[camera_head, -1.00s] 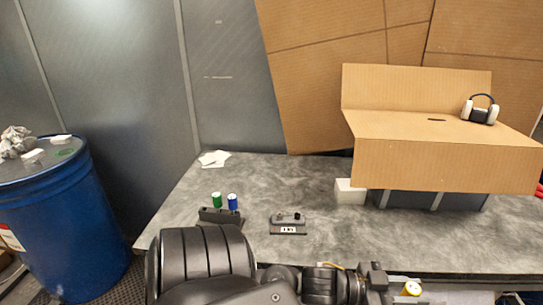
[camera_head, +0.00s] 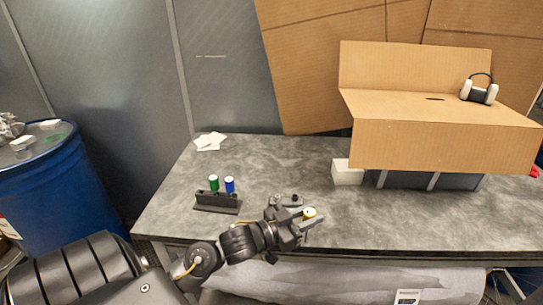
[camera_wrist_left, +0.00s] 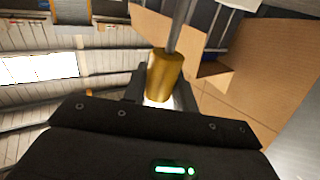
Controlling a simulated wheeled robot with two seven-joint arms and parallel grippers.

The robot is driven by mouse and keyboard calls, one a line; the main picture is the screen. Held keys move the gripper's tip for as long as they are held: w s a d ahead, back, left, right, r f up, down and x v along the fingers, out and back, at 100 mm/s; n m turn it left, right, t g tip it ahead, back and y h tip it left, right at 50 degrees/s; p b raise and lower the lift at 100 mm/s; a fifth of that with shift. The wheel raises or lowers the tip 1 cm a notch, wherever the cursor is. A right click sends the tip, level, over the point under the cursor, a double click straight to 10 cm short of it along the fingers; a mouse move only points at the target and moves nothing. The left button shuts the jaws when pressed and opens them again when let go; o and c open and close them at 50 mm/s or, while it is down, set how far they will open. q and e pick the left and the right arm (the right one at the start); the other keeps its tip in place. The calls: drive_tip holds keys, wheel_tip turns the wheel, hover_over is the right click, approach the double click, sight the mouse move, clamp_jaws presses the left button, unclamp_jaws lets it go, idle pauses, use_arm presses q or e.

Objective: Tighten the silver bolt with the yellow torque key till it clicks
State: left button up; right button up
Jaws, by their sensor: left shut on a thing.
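My left gripper (camera_head: 304,222) is shut on the yellow torque key (camera_head: 309,212), at the front of the table. In the left wrist view the key's yellow handle (camera_wrist_left: 165,77) sits between the two fingers, with a grey shaft (camera_wrist_left: 181,26) running out from it. Just behind the gripper stands a small block (camera_head: 283,200) with a dark knob on top. The gripper and wrist hide part of this block. I cannot make out the silver bolt. My right gripper is not in view.
A dark rack (camera_head: 217,203) holding a green-capped and a blue-capped key stands left of the block. A white box (camera_head: 347,173) and a large cardboard box (camera_head: 430,145) with a headset on top are at the right. A blue drum (camera_head: 66,200) stands left of the table.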

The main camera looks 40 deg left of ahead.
use_arm(q)
drive_tip(key=w+a+r+n+y, duration=0.1)
drive_tip(key=w+a+n+y, duration=0.1)
drive_tip(key=a, duration=0.4)
drive_tip(key=w+a+r+n+y, duration=0.1)
drive_tip(key=w+a+n+y, duration=0.1)
drive_tip(key=w+a+y, duration=0.2)
drive_tip(key=w+a+r+n+t+y, duration=0.1)
drive_tip(key=w+a+r+n+y, duration=0.1)
drive_tip(key=w+a, duration=0.3)
drive_tip(key=a+y, duration=0.1)
drive_tip(key=a, duration=0.3)
drive_tip(key=shift+a+p, duration=0.3)
drive_tip(key=shift+p, duration=0.1)
wheel_tip(320, 180, down, 5)
drive_tip(key=shift+b, duration=0.95)
drive_tip(key=shift+r, duration=0.1)
